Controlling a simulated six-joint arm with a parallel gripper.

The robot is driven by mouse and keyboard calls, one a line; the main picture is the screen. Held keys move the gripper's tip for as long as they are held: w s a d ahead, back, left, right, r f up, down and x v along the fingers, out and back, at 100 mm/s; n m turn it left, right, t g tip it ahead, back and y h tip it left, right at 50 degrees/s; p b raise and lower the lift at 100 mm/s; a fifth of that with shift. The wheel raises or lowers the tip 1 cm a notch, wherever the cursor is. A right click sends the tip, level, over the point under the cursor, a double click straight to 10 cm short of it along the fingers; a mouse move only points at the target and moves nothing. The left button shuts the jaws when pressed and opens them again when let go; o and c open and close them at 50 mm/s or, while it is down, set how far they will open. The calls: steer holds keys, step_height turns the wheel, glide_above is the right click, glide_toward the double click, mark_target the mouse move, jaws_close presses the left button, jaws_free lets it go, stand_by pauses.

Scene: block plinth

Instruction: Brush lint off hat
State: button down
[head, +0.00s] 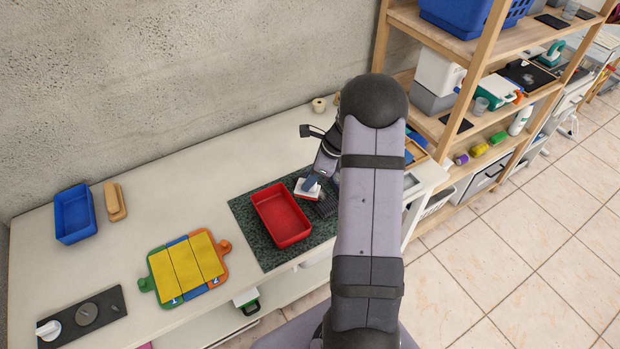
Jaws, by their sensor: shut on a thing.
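My gripper (312,183) is over the right part of a dark green speckled mat (243,222), partly hidden behind my arm. It is shut on a small white thing with a red edge (304,193); the fingers hide part of it, and I cannot tell if it is a brush or whether it touches the mat. A dark ridged thing (326,207) lies just below it, partly behind my arm. A red tray (281,216) stands on the mat, left of the gripper, and looks empty. I can make out no hat in this view.
On the white bench (150,225) are a blue tray (74,214), a wooden brush-like piece (115,201), a yellow-panelled board (186,267) and a dark slab (107,305) with round things. A wooden shelf (487,50) stands at right. Free bench lies behind the mat.

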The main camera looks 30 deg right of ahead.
steer(key=shift+f+b, duration=0.3)
steer(key=shift+f, duration=0.45)
steer(key=shift+d+f, duration=0.2)
steer(key=shift+w+d+b, duration=0.15)
steer(key=shift+d+b, duration=0.15)
steer(key=shift+d, duration=1.6)
steer(key=shift+a+b, duration=0.95)
steer(key=shift+a, duration=1.25)
steer(key=shift+w, duration=0.3)
steer(key=shift+w+d+r, duration=0.1)
steer(key=shift+w+d, duration=0.1)
steer(key=shift+d, duration=0.05)
steer(key=shift+w+d+p, duration=0.1)
steer(key=shift+d+p, duration=0.7)
steer(key=shift+d, duration=1.1)
steer(key=shift+a+p, duration=0.55)
steer(key=shift+a, duration=1.7)
step_height(320, 180, up, 8)
steer(key=p, duration=0.6)
steer(key=shift+d+p, duration=0.15)
steer(key=shift+p, duration=0.25)
